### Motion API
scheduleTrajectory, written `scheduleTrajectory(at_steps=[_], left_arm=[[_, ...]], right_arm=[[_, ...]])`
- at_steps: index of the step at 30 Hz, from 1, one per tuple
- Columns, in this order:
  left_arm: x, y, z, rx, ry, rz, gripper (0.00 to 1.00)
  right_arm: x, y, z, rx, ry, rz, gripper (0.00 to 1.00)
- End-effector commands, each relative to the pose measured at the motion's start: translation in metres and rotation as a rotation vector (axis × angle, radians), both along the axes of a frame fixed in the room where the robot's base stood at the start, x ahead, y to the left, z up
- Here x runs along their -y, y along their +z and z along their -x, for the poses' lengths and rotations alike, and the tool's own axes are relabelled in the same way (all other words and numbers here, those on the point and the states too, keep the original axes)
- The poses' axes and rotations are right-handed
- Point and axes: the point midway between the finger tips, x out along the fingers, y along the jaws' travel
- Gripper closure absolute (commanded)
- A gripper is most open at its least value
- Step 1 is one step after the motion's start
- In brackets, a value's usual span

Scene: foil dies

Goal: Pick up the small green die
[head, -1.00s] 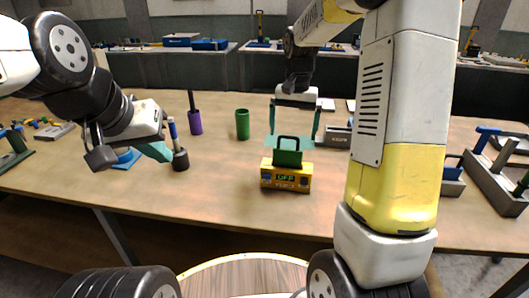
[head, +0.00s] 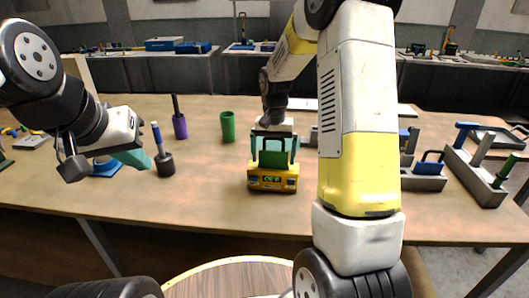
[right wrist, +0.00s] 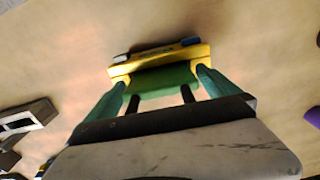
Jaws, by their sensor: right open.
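The small green die (head: 272,159) has a dark arched handle and sits on the yellow box with a lit display (head: 272,182). My right gripper (head: 274,148) is over the die with its teal fingers apart, one on either side of it. In the right wrist view, the die (right wrist: 165,79) lies between the two open fingers (right wrist: 163,88), and its dark handle posts run back towards the palm. Whether the fingers touch the die I cannot tell. My left gripper (head: 130,158) hangs at the left, away from the die; its jaw opening is unclear.
A green cup (head: 228,127), a purple holder (head: 180,127) and a dark pot with a blue-handled tool (head: 165,165) stand left of the box. A blue-handled die (head: 430,168) and a grey tray (head: 470,175) are at the right. The table front is clear.

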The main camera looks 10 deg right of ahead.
Motion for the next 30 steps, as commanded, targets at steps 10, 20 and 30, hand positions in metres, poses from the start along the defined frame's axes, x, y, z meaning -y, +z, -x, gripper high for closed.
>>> scheduleTrajectory(at_steps=[10, 20, 30], left_arm=[[0.0, 0.0, 0.0, 0.0, 0.0, 0.0, 1.0], [0.0, 0.0, 0.0, 0.0, 0.0, 0.0, 1.0], [0.0, 0.0, 0.0, 0.0, 0.0, 0.0, 1.0]], right_arm=[[0.0, 0.0, 0.0, 0.0, 0.0, 0.0, 0.55], [0.0, 0.001, 0.0, 0.001, 0.0, -0.001, 0.82], [0.002, 0.013, 0.0, 0.002, 0.001, 0.0, 0.82]])
